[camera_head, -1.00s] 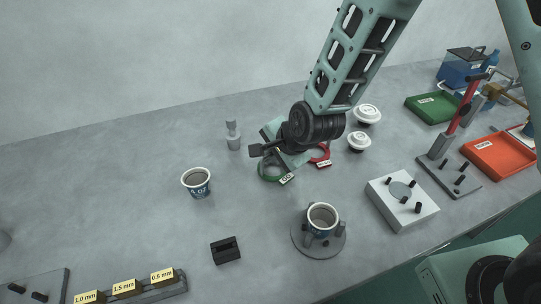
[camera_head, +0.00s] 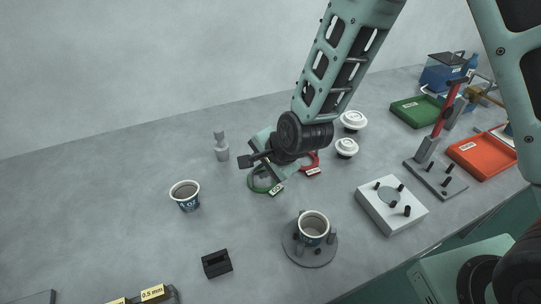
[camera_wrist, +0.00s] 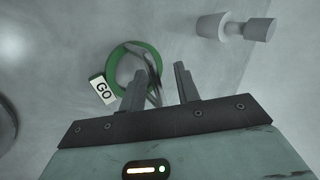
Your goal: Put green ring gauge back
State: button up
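The green ring gauge (camera_head: 258,184) with its white GO tag (camera_head: 277,189) lies on the grey table, below my gripper in the head view.
A small grey post (camera_head: 221,148) stands left of my gripper. A cup (camera_head: 185,196) stands further left, and another cup (camera_head: 313,225) sits in a round fixture (camera_head: 322,255) in front. White lids (camera_head: 347,147) and a white block with pegs (camera_head: 408,213) are at right.

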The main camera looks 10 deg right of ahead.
jog(key=v, duration=1)
jog(key=s+d+r+n+g+h, duration=0.1)
jog(key=s+d+r+n+g, duration=0.1)
jog(key=s+n, duration=0.7)
jog(key=s+d+r+n+g+h, duration=0.1)
jog(key=s+r+n+g+h, duration=0.1)
jog(key=s+n, duration=0.7)
notch_tip(320, 180, up, 3)
jog(key=shift+s+d+f+n+g, duration=0.1)
jog(key=shift+s+d+n+g, duration=0.3)
jog(key=shift+s+g, duration=0.3)
jog(key=shift+w, duration=0.1)
jog(key=shift+r+p, duration=0.8)
jog(key=shift+p, duration=0.1)
